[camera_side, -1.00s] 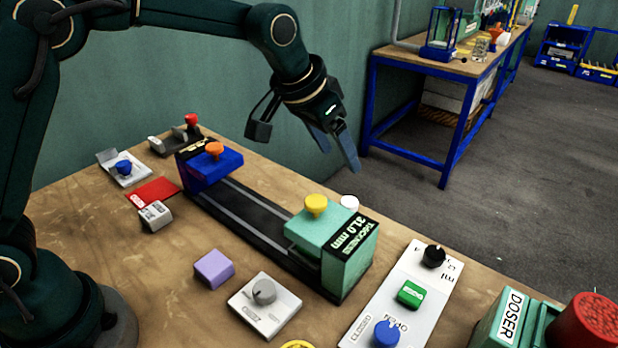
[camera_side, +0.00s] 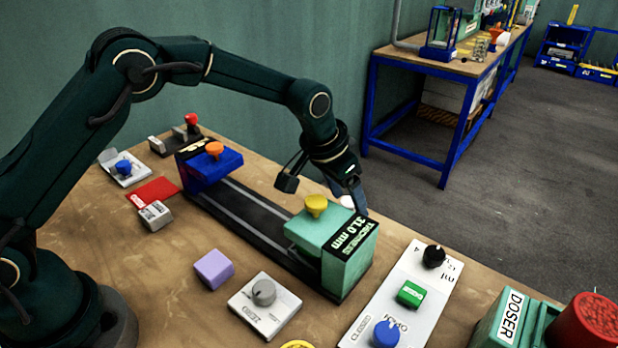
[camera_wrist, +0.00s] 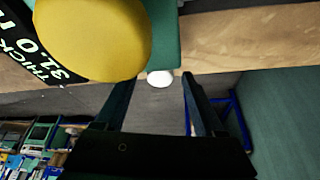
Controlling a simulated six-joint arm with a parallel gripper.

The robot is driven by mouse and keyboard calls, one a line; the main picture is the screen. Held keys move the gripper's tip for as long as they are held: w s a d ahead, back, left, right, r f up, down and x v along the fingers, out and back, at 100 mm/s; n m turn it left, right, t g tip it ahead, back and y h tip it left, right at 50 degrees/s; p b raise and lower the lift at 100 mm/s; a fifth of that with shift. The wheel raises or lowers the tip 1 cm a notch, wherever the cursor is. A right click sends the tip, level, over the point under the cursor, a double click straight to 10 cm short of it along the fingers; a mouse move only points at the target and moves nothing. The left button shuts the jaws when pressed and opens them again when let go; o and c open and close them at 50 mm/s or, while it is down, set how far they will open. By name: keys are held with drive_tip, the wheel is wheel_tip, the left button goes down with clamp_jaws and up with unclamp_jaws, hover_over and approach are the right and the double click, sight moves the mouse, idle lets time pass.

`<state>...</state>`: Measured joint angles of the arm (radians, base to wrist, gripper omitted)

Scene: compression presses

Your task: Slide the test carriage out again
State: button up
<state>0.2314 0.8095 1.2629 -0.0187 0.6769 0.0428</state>
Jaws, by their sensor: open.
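A dark twin-rail track (camera_side: 250,220) runs across the table. A blue block (camera_side: 212,168) with an orange knob (camera_side: 214,149) stands at its far left end. A green block (camera_side: 325,236) with a yellow knob (camera_side: 316,206) and a "THICKNESS 31.0 mm" display (camera_side: 352,238) is at its near right end. I cannot tell which is the test carriage. My gripper (camera_side: 350,200) is open, behind and right of the yellow knob. In the wrist view, a small white round thing (camera_wrist: 160,79) shows between the fingertips, and the yellow knob (camera_wrist: 95,35) is at upper left, outside them.
A panel (camera_side: 385,310) with black, green and blue controls lies right of the track. A lilac block (camera_side: 214,268) and a grey-knob plate (camera_side: 265,304) lie in front. The doser (camera_side: 512,322) is at lower right. The table edge lies just behind the gripper.

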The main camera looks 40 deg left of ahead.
clamp_jaws()
idle(1.3)
